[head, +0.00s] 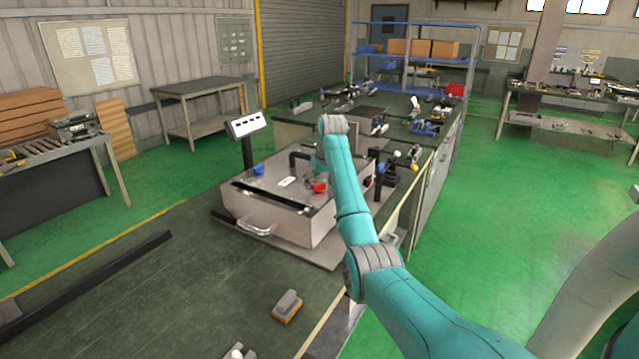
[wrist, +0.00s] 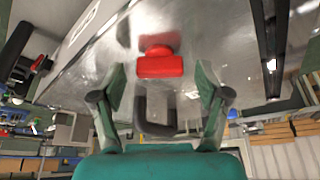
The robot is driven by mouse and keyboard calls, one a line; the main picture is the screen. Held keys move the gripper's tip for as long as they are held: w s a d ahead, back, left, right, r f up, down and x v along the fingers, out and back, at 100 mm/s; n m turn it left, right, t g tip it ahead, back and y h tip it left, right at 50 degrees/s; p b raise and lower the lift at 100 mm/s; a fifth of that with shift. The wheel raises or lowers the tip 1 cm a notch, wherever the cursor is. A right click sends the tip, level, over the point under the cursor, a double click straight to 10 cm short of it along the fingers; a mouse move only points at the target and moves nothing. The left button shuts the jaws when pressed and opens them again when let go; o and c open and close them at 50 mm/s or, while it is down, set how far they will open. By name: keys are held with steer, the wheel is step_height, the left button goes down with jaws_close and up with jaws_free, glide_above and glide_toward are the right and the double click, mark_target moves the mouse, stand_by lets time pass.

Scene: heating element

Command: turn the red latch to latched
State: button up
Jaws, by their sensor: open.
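The red latch (head: 319,187) sits on the top face of the grey metal box (head: 282,222), near its right end in the head view. In the wrist view the red latch (wrist: 160,64) lies just beyond and between my fingertips, apart from both. My gripper (wrist: 160,88) is open, with one finger on each side and nothing held. In the head view my arm hides much of the gripper. Whether the latch is latched cannot be told.
A dark handle (wrist: 155,115) stands between my fingers in the wrist view. A blue knob (head: 258,169) is on the box top, left of the latch. A display on a post (head: 247,126) stands behind the box. Black-stemmed levers (head: 392,170) stand right of my arm.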

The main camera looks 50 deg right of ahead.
steer(key=shift+c, duration=0.3)
steer(key=c, duration=1.1)
steer(key=m+g+h, duration=0.1)
steer(key=m, duration=0.3)
steer(key=shift+w+a+m, duration=0.1)
steer(key=shift+m, duration=0.2)
steer(key=m+g, duration=0.1)
steer(key=m, duration=0.2)
steer(key=m+g+h, duration=0.1)
steer(key=m, duration=0.1)
steer(key=shift+w+m, duration=0.1)
steer(key=shift+m, duration=0.3)
steer(key=shift+m+g, duration=0.3)
